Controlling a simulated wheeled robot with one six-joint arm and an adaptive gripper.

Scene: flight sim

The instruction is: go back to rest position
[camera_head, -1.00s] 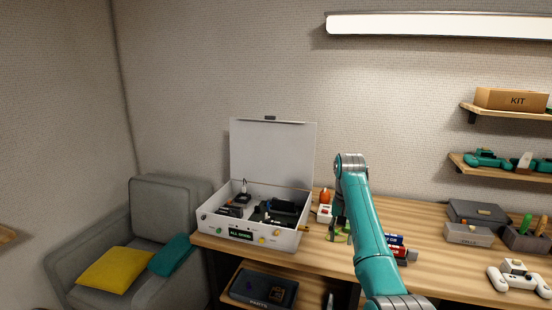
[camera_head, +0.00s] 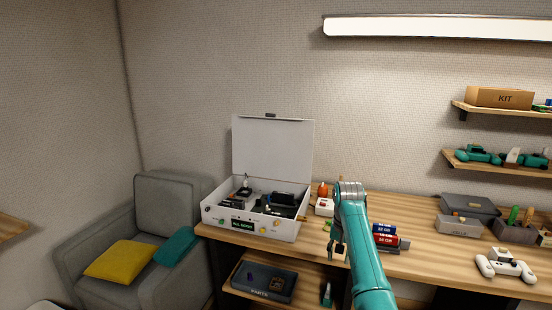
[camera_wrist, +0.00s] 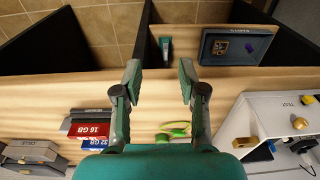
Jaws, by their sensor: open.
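My gripper (camera_wrist: 160,82) is open and empty in the wrist view, its two fingers spread above the front edge of the wooden workbench (camera_wrist: 60,90). In the head view my teal arm reaches up over the bench, and my gripper (camera_head: 338,238) shows partly at its left side, right of the white case. A green-handled tool (camera_wrist: 176,130) lies on the bench beyond the fingers, apart from them.
An open white case (camera_head: 262,228) stands left on the bench. Red and blue memory packs (camera_head: 386,237) lie right of my arm. A parts tray (camera_head: 262,281) sits on the lower shelf. A white controller (camera_head: 505,266) is at right. A grey armchair (camera_head: 165,205) stands left.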

